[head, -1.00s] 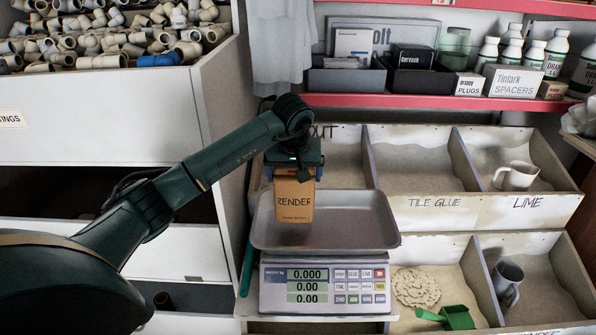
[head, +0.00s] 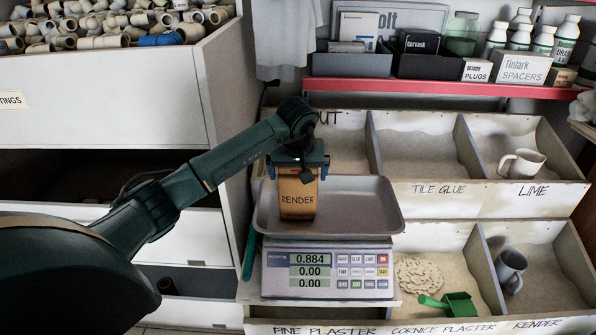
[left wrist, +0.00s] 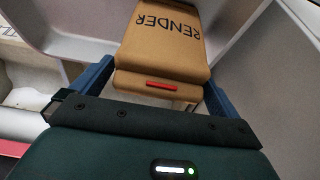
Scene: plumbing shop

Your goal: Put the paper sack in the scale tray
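The paper sack (head: 297,198), brown and marked RENDER, stands upright in the left part of the grey scale tray (head: 360,212). The scale (head: 327,271) under it reads 0.884. My left gripper (head: 298,172) is above the sack, its blue fingers on either side of the sack's top and spread wider than it. In the left wrist view the sack (left wrist: 163,45) is between the fingers, with a narrow gap beside it; the gripper looks open. My right gripper is not in view.
Behind the tray are plaster bins (head: 415,160) with a white mug (head: 522,163). To the right are a green scoop (head: 457,304) and a grey mug (head: 510,268). A red-edged shelf (head: 430,88) with boxes and bottles is above. A fittings cabinet (head: 100,95) is at left.

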